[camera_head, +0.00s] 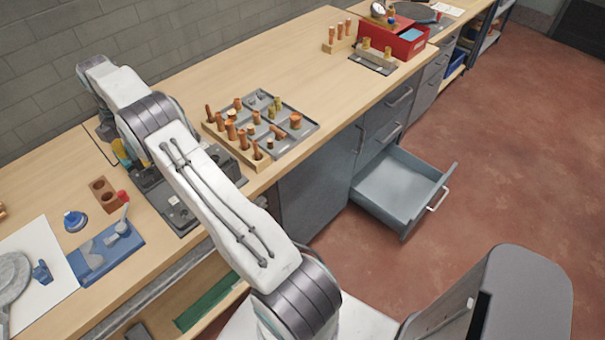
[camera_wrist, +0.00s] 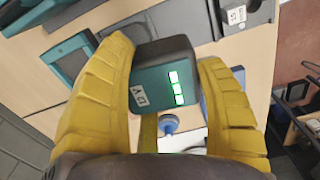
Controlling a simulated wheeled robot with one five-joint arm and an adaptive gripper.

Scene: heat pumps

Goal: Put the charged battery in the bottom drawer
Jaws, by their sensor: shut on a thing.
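The battery has a dark top and a teal face with lit green bars and a small white label. It is held above the bench. In the head view my arm hides most of the gripper; a bit of yellow (camera_head: 121,151) shows left of the arm over the bench. The bottom drawer (camera_head: 395,188) is pulled open under the bench on the right and looks empty. The gripper is well to the left of it.
A grey tray of copper fittings (camera_head: 297,133) lies on the bench (camera_head: 225,78) between arm and drawer. A grey device (camera_head: 174,212) sits under the arm. A red box (camera_head: 395,40) stands at the back. The floor (camera_head: 500,180) beside the drawer is clear.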

